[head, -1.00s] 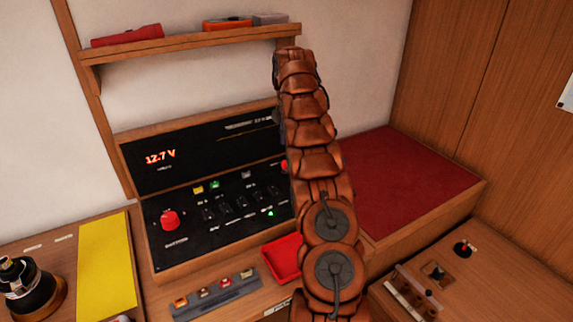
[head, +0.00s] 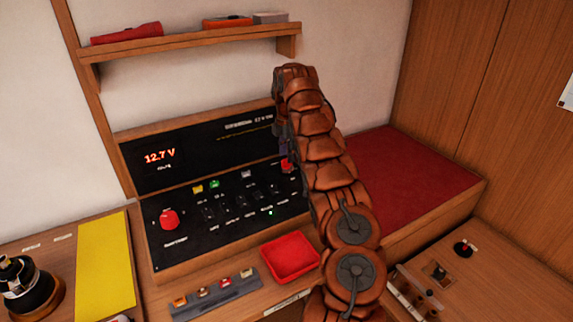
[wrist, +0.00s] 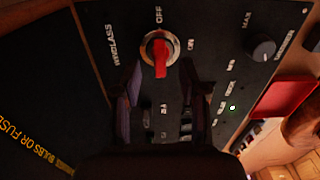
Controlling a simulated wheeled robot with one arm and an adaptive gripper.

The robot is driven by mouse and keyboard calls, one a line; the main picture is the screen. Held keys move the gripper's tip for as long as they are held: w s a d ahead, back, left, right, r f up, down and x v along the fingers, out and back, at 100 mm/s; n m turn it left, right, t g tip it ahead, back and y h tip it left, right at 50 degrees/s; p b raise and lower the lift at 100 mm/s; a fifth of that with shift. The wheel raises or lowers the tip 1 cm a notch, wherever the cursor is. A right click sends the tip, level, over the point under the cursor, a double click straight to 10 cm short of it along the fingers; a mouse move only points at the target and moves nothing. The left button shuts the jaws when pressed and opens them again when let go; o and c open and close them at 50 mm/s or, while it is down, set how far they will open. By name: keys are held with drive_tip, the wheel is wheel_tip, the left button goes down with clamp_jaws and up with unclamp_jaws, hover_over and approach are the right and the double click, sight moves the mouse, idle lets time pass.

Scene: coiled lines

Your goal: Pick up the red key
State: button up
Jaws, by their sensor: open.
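The red key (wrist: 160,58) sits in a round silver-rimmed switch on the black panel, beside the words WINDLASS, OFF and ON. In the head view the red key (head: 287,165) shows at the panel's right part, partly covered by my arm. My gripper (wrist: 166,88) is open and empty in the wrist view. Its two dark fingers stand apart below the key in that picture, with the key lying between their lines, ahead of the tips. I see no contact with the key.
A red tray (head: 290,258) lies in front of the panel (head: 210,245). A larger red knob (head: 169,219) is at the panel's left. A wooden shelf (head: 190,42) hangs above. Several small switches and a black knob (wrist: 262,47) are near the key.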

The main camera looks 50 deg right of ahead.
sight(287, 166)
drive_tip(key=shift+f+p, duration=0.45)
drive_tip(key=shift+f, duration=1.15)
drive_tip(key=shift+c, duration=0.4)
clamp_jaws()
